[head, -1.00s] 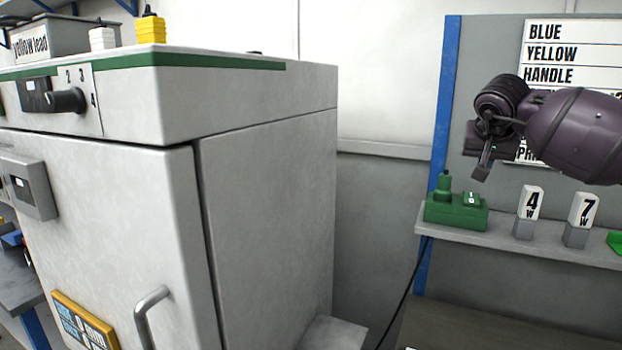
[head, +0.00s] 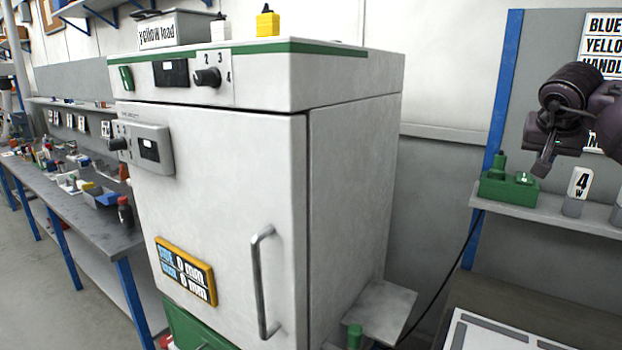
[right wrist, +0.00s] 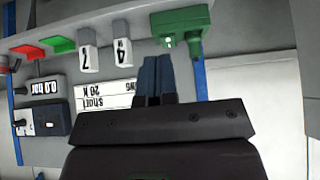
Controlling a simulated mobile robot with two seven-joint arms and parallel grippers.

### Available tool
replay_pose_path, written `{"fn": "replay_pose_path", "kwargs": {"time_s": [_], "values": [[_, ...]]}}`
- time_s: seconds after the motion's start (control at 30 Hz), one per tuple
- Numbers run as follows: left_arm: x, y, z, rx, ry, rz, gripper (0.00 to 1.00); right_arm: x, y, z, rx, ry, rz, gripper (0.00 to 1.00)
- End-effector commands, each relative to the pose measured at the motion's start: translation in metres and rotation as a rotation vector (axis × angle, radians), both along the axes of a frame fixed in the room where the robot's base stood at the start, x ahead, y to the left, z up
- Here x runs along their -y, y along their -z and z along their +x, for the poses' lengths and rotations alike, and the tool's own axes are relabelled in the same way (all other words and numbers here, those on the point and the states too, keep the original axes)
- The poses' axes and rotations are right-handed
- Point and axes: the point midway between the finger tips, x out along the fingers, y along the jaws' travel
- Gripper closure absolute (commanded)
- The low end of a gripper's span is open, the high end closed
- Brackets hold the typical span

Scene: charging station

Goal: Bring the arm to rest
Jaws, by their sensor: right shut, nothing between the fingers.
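My right arm comes in from the right edge of the head view, with the right gripper (head: 543,167) pointing down in front of the grey panel. The gripper is shut and empty. In the right wrist view its two dark blue fingers (right wrist: 157,80) lie together, with the green box (right wrist: 181,22) beyond them. In the head view the green box (head: 508,190), with a green plug-like piece on it, sits on the shelf just below and left of the gripper. My left gripper is in neither current view.
A large white cabinet (head: 220,210) with a handle (head: 262,280) fills the middle. A grey shelf (head: 545,216) holds a tag marked 4 (head: 579,183). A long workbench (head: 85,215) with many small items runs along the left. Open floor (head: 35,290) shows at lower left.

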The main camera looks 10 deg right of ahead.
Motion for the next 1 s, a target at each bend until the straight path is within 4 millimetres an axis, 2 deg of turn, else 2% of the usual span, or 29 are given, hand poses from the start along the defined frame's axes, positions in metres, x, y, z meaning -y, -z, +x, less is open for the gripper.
{"fn": "replay_pose_path", "kwargs": {"time_s": [0.07,0.17,0.33,0.47,0.6,0.67,0.7,0.8,0.9,1.0], "values": [[0.000,-0.001,0.002,0.004,0.002,0.000,0.57,0.000,0.000,0.000,0.001,0.002,0.001,1.00],[0.000,-0.001,0.002,0.004,0.001,0.002,0.57,-0.004,-0.002,0.007,0.091,0.085,0.081,1.00],[0.001,-0.001,0.003,0.005,0.002,0.000,0.57,-0.033,-0.004,0.024,0.244,0.154,0.350,1.00],[0.004,-0.003,0.007,0.014,0.002,-0.007,0.57,-0.075,-0.016,0.034,0.339,0.204,0.677,1.00],[0.004,-0.004,0.008,0.017,0.003,-0.006,0.57,-0.147,-0.032,0.042,0.346,0.266,1.156,1.00],[0.003,-0.004,0.008,0.015,0.003,-0.005,0.57,-0.177,-0.033,0.042,0.296,0.314,1.373,1.00],[0.003,-0.004,0.007,0.014,0.003,-0.004,0.57,-0.196,-0.033,0.042,0.248,0.358,1.518,1.00],[0.002,-0.003,0.005,0.010,0.002,-0.003,0.57,-0.237,-0.028,0.039,0.076,0.506,1.872,1.00],[0.002,-0.002,0.003,0.007,0.001,-0.003,0.57,-0.266,-0.017,0.035,-0.157,0.712,2.194,1.00],[0.001,0.000,0.000,0.001,-0.001,-0.003,0.57,-0.282,0.000,0.033,-0.435,0.981,2.473,1.00]]}}
